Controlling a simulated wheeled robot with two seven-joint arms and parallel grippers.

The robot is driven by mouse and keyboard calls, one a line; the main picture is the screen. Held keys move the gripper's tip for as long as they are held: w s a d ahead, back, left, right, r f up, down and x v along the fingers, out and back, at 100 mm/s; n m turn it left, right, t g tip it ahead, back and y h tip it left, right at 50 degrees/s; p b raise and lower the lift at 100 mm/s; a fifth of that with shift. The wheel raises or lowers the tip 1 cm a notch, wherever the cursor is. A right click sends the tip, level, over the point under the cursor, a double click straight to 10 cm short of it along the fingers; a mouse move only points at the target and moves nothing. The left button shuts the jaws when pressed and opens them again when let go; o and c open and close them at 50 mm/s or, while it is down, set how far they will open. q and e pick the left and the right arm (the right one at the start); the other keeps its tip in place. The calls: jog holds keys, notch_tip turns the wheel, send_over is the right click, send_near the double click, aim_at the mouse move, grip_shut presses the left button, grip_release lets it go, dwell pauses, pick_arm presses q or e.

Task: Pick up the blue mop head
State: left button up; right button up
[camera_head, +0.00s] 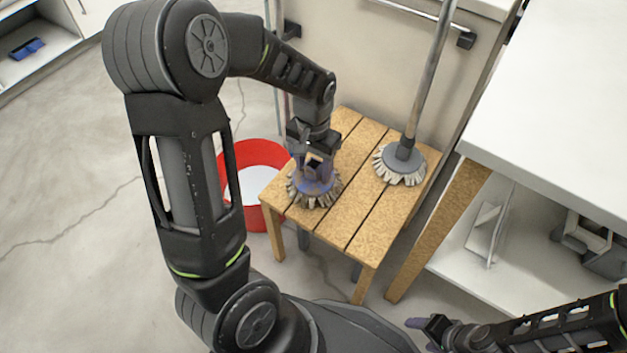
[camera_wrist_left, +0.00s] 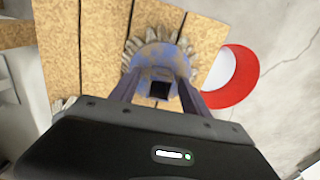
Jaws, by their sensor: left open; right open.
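The blue mop head (camera_head: 316,188) has a blue, worn-looking hub and a ring of pale bristles. It stands on the left part of a small slatted wooden table (camera_head: 366,232). My left gripper (camera_head: 312,170) is directly above it, pointing down, its fingers partly hidden in the head view. In the left wrist view the mop head (camera_wrist_left: 160,62) lies between the two open fingers of my left gripper (camera_wrist_left: 160,88), with the dark square socket in its hub showing. I cannot tell whether the fingers touch it. My right gripper (camera_head: 428,328) is low at the right, open and away from the table.
A grey mop head (camera_head: 402,163) with a long metal handle stands on the table's right part. A red bucket (camera_head: 254,153) with a white inside stands on the floor left of the table. A white-topped shelf unit (camera_head: 560,100) bounds the right side. Floor at left is clear.

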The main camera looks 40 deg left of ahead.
dwell(0.3)
pick_arm(q)
grip_shut()
dwell(0.5)
dwell(0.8)
